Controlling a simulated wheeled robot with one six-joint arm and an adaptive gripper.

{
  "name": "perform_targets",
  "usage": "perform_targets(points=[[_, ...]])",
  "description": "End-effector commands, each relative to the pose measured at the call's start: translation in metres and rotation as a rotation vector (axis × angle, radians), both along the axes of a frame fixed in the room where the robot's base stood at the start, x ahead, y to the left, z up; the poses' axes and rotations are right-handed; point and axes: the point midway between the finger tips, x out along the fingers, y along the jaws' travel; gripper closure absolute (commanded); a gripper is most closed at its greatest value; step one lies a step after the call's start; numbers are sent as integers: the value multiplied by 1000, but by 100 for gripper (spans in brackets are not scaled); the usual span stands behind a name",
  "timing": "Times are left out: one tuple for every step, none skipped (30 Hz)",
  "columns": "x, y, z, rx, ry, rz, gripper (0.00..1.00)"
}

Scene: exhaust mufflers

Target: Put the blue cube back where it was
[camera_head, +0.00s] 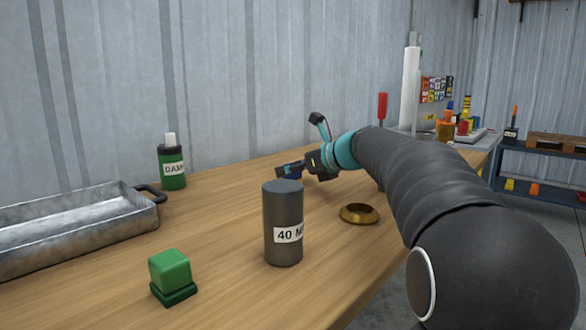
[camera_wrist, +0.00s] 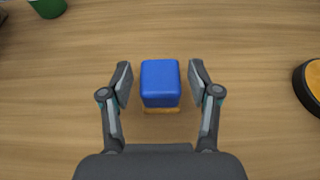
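The blue cube (camera_wrist: 160,82) is between the two fingers of my gripper (camera_wrist: 162,78) in the wrist view. A gap shows on each side of the cube, so the fingers are open and apart from it. A thin yellow-orange edge (camera_wrist: 162,110) shows under the cube's near side; the rest of that piece is hidden. In the head view my gripper (camera_head: 290,169) is low over the table behind the grey cylinder, and only a small blue bit of the cube (camera_head: 295,177) shows.
A grey cylinder (camera_head: 283,225) marked "40 M" stands in front of my gripper. A brass ring (camera_head: 359,213) lies to its right. A green cube (camera_head: 170,270) sits on a dark green base. A metal tray (camera_head: 75,225) and a labelled green bottle (camera_head: 172,167) are at left.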

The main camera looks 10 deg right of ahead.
Motion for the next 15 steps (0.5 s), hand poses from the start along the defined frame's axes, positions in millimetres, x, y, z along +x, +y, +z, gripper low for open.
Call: perform_targets(points=[[0,0,0,0,0,0,36],[0,0,0,0,0,0,36],[0,0,0,0,0,0,36],[0,0,0,0,0,0,36],[0,0,0,0,0,0,36],[0,0,0,0,0,0,36],[0,0,1,0,0,0,36],[0,0,1,0,0,0,36],[0,0,3,-1,-1,0,36],[-1,-1,4,0,-1,-1,36],[-3,-2,5,0,-1,-1,36],[-6,-5,7,0,-1,-1,36],[-9,-7,8,0,-1,-1,36],[-12,-9,10,0,-1,-2,36],[-17,-14,12,0,-1,-3,36]])
